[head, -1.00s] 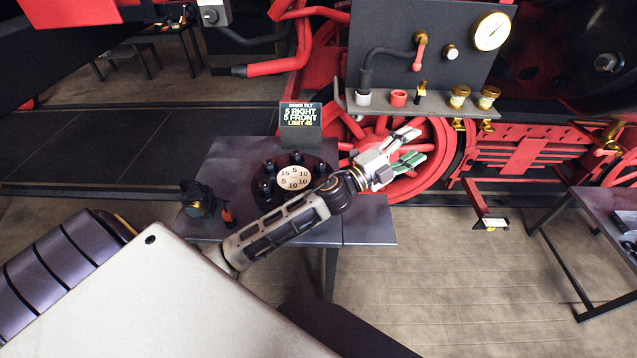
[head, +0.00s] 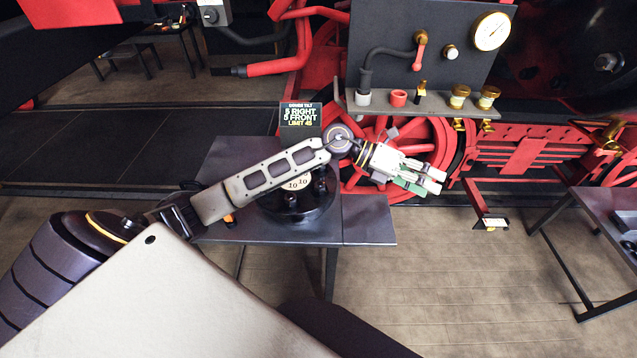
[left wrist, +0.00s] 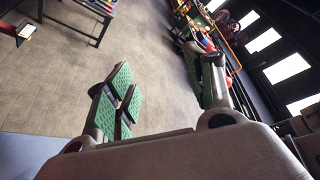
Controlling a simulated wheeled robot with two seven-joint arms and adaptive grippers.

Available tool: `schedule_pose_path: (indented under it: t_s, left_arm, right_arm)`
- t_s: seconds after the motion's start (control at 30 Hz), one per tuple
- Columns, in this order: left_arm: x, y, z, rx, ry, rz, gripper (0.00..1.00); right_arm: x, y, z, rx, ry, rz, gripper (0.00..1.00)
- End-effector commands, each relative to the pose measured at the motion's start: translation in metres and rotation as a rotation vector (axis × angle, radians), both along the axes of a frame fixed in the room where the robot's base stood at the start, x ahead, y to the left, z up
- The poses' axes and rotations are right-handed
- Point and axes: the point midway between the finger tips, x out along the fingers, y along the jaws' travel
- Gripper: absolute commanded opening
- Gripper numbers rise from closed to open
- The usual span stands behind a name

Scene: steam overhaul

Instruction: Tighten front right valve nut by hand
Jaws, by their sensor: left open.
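A black round valve cover (head: 303,214) with a pale numbered dial (head: 296,184) stands on a dark table. Dark upright nuts ring the dial; those at the near side (head: 290,199) and right (head: 319,187) show, while my left arm hides the far and left part. I cannot tell for certain which nut is the front right one. My left gripper (head: 440,180) is open and empty, beyond the table's right side and apart from the cover, pointing right. Its green finger pads also show in the left wrist view (left wrist: 118,97). My right gripper is out of view.
A sign (head: 301,115) behind the cover reads 5 right, 5 front, limit 45. A grey shelf (head: 430,104) with a gauge panel and fittings stands above and behind. Red locomotive wheels lie close behind my gripper.

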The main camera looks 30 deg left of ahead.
Motion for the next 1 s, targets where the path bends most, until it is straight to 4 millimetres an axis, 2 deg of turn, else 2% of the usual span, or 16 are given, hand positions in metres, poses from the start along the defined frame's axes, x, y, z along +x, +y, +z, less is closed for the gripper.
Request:
schedule_pose_path:
  t_s: [0.27,0.5,0.73,0.9,1.0]
  left_arm:
    - [0.000,0.045,-0.035,0.343,-0.031,-0.107,0.54]
    - [0.004,0.107,-0.057,0.644,-0.015,-0.157,0.54]
    - [0.008,0.180,-0.062,0.928,0.041,-0.167,0.54]
    - [0.008,0.237,-0.053,1.123,0.106,-0.152,0.54]
    - [0.007,0.264,-0.047,1.212,0.144,-0.139,0.54]
  right_arm:
    - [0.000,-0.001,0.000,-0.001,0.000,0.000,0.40]
    - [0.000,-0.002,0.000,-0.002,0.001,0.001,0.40]
    - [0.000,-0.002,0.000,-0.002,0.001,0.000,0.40]
    - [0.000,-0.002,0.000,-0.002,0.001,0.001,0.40]
    - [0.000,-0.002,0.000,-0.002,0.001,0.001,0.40]
